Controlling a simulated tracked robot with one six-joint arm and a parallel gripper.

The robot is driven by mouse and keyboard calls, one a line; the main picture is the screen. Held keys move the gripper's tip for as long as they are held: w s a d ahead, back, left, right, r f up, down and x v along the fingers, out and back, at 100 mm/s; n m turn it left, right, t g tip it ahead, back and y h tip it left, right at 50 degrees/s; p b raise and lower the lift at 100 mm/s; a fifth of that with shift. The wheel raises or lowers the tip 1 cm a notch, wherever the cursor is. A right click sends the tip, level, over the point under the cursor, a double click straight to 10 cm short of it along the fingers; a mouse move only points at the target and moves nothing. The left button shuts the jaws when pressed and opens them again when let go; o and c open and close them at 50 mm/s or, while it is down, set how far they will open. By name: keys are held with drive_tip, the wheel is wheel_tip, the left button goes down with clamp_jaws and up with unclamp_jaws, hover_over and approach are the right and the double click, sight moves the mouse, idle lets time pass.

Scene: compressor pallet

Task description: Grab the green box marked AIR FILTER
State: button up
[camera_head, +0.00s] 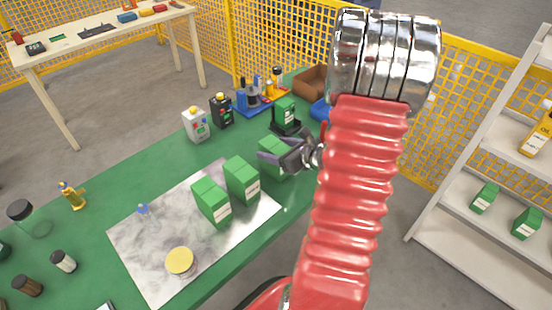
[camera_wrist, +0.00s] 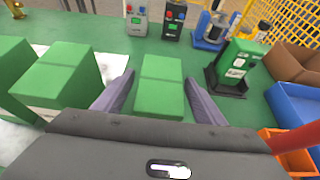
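A green box with a white label (camera_head: 273,157) stands on the green table, at my gripper (camera_head: 284,154). In the wrist view this box (camera_wrist: 160,87) lies between my two spread grey fingers, with narrow gaps at its sides, so the gripper looks open around it. Two similar green boxes, a nearer one (camera_head: 211,203) and a middle one (camera_head: 241,180), stand on the grey marbled sheet to the left. Both also show at the left of the wrist view, the middle one (camera_wrist: 60,80) beside my left finger. The label lettering is too small to read, so I cannot tell which is AIR FILTER.
A brown bin (camera_wrist: 292,62) and a blue bin (camera_wrist: 296,108) are to the right. A white shelf (camera_head: 460,215) holds more green boxes.

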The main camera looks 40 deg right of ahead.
drive_tip(key=c, duration=1.2)
drive_tip(key=shift+r, duration=0.1)
drive_tip(key=shift+c, duration=0.2)
drive_tip(key=shift+r, duration=4.9)
